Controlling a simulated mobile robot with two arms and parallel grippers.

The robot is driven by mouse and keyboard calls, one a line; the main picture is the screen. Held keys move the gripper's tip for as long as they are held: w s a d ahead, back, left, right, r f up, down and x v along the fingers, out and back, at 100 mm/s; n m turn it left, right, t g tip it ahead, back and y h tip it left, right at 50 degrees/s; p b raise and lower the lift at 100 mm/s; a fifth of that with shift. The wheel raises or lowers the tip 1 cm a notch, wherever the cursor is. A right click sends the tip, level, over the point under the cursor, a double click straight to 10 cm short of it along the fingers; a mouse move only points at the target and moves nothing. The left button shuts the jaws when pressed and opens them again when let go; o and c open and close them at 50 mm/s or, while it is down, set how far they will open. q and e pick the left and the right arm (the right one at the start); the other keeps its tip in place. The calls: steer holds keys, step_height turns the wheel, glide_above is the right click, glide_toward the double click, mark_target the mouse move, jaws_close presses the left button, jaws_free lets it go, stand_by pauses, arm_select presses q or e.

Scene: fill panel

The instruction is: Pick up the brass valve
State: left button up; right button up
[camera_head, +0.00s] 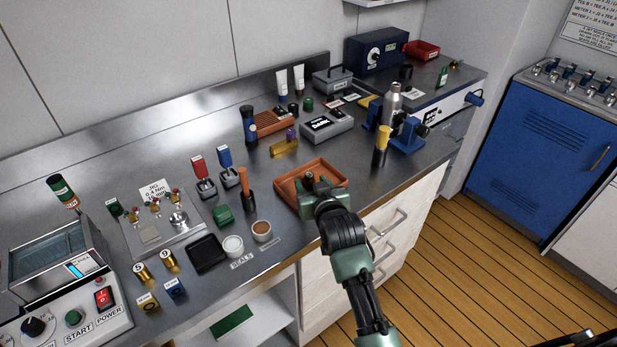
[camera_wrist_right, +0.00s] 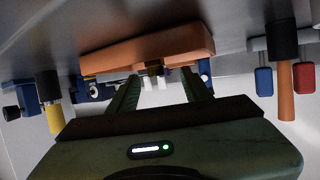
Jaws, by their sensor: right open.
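A brass valve (camera_head: 285,147) with a purple knob lies on the steel bench, behind the orange tray (camera_head: 283,195). In the right wrist view a small brass piece (camera_wrist_right: 153,68) with a purple bit beside it shows between my fingers, at the tray's edge; it looks like the same valve, partly hidden. My right gripper (camera_head: 316,182) is over the right part of the tray, short of the valve. In the right wrist view its two fingers (camera_wrist_right: 162,88) are apart with nothing gripped. Whether the tray holds anything under the gripper is hidden.
A yellow-handled tool (camera_head: 382,143) and a blue clamp stand (camera_head: 407,135) stand right of the tray. An orange-handled tool (camera_head: 245,183) stands left of it. A grey box (camera_head: 327,125) and an orange rack (camera_head: 275,122) are behind the valve.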

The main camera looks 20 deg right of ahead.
mark_target(310, 179)
steer(key=shift+w+d+f+p, duration=0.15)
steer(key=shift+w, duration=0.25)
steer(key=shift+w+d+f+p, duration=0.1)
steer(key=shift+w+f+p, duration=0.05)
steer(key=shift+w, duration=0.2)
steer(key=x, duration=0.2)
steer(key=shift+w+d+f, duration=0.1)
steer(key=shift+w+f, duration=0.1)
steer(key=shift+f, duration=0.05)
steer(key=shift+w+f, duration=0.1)
steer(key=shift+w, duration=0.3)
steer(key=shift+w+f, duration=0.15)
steer(key=shift+w, duration=0.05)
steer(key=c, duration=1)
arm_select(q)
steer(key=shift+r, duration=0.5)
arm_select(e)
jaws_close()
